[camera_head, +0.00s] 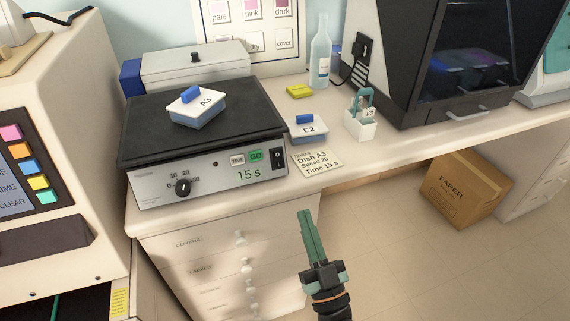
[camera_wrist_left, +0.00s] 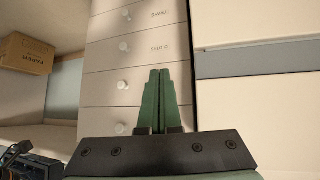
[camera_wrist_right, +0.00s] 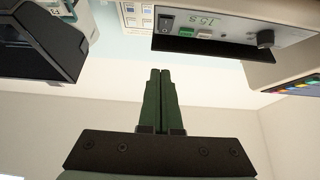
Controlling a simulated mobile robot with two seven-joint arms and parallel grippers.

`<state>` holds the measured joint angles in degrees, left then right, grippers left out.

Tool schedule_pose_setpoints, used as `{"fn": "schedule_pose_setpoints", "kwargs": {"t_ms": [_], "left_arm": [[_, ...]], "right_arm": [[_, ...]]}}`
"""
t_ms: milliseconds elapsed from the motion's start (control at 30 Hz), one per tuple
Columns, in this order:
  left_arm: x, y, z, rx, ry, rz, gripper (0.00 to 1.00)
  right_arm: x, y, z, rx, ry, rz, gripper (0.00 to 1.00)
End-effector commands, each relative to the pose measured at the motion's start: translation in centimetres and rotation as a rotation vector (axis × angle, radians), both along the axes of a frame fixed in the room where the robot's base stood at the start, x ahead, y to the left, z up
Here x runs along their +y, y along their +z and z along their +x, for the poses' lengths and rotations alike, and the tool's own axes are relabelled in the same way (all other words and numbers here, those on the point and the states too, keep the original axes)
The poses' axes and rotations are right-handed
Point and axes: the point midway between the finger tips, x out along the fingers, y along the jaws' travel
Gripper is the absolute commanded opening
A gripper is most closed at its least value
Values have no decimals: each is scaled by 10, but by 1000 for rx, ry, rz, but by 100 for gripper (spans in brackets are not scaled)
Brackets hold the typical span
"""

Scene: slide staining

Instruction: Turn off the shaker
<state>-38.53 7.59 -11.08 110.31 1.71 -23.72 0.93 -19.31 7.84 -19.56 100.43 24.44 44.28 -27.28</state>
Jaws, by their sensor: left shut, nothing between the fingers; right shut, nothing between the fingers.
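The shaker (camera_head: 150,188) stands on the counter with a black platform and a grey front panel. The panel carries a knob (camera_head: 182,187), a TIME button (camera_head: 237,160), a green GO button (camera_head: 256,156), a lit green 15 s display and a black rocker switch (camera_head: 278,159) at its right end. The switch also shows in the right wrist view (camera_wrist_right: 166,22), where the panel appears upside down. A dish marked A3 (camera_head: 198,107) sits on the platform. My right gripper (camera_head: 305,213) is shut and empty, below and right of the panel, apart from it. My left gripper (camera_wrist_left: 158,72) is shut and empty, facing drawers.
A card (camera_head: 316,163) and a dish marked E2 (camera_head: 307,131) lie right of the shaker. A white holder (camera_head: 360,124), a yellow block (camera_head: 299,91) and a bottle (camera_head: 320,55) stand nearby. Drawers (camera_head: 215,255) are below the counter. Space before the panel looks clear.

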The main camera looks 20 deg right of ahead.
Motion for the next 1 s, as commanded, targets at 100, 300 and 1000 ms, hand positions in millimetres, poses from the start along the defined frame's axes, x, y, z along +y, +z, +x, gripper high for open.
{"fn": "schedule_pose_setpoints", "kwargs": {"t_ms": [100,300,1000], "left_arm": [[0,1,0,-1,1,0,0],[3,5,-1,-2,4,3,0],[5,9,-1,-6,8,6,0]], "right_arm": [[0,3,3,-2,0,0,0],[1,19,28,-4,0,0,0],[4,40,124,0,0,-1,0]]}}
